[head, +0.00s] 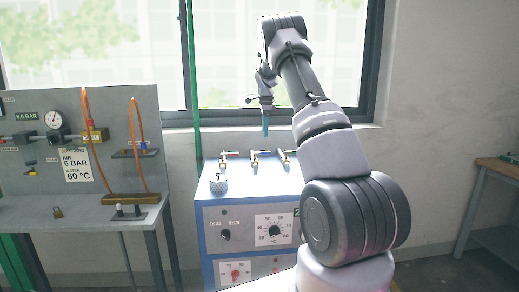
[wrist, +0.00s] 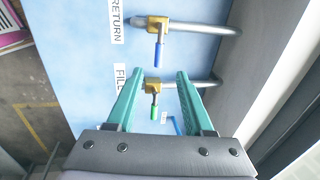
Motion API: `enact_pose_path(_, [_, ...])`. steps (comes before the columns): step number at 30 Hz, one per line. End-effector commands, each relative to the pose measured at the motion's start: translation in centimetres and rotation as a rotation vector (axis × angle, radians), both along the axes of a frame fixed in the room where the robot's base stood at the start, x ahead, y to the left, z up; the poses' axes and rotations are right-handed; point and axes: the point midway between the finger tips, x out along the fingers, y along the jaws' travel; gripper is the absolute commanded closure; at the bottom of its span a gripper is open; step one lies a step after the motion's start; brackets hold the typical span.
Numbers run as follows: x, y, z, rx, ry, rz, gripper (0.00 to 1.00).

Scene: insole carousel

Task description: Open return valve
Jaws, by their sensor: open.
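The return valve (wrist: 158,27) is a brass body with a blue lever on a grey pipe, beside the RETURN label (wrist: 117,20), at the top of the wrist view. Its lever points down in the picture, across the pipe. My gripper (wrist: 160,73) is open, its two green fingers apart and empty. In the wrist view they frame the brass fill valve (wrist: 153,86), which has a green lever; whether they are level with it I cannot tell. In the head view my gripper (head: 265,125) hangs above the blue cabinet, apart from the valves.
A third blue lever (wrist: 172,124) shows partly below, near my gripper. A grey panel bench (head: 120,97) stands left, a window behind, a wooden table (head: 500,167) right.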

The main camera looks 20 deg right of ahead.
Motion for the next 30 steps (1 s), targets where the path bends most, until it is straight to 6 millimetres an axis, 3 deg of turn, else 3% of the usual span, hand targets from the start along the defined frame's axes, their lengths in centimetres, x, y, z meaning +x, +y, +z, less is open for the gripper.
enact_pose_path(15, [1.5,-0.4,-8.6,0.001,0.002,0.002,0.48])
enact_pose_path(21, [1.8,-0.5,-9.9,0.002,0.001,0.002,0.48])
enact_pose_path(29, [1.8,-0.5,-10.0,0.002,0.001,0.002,0.48])
enact_pose_path(30, [1.8,-0.5,-9.9,0.002,0.001,0.002,0.59])
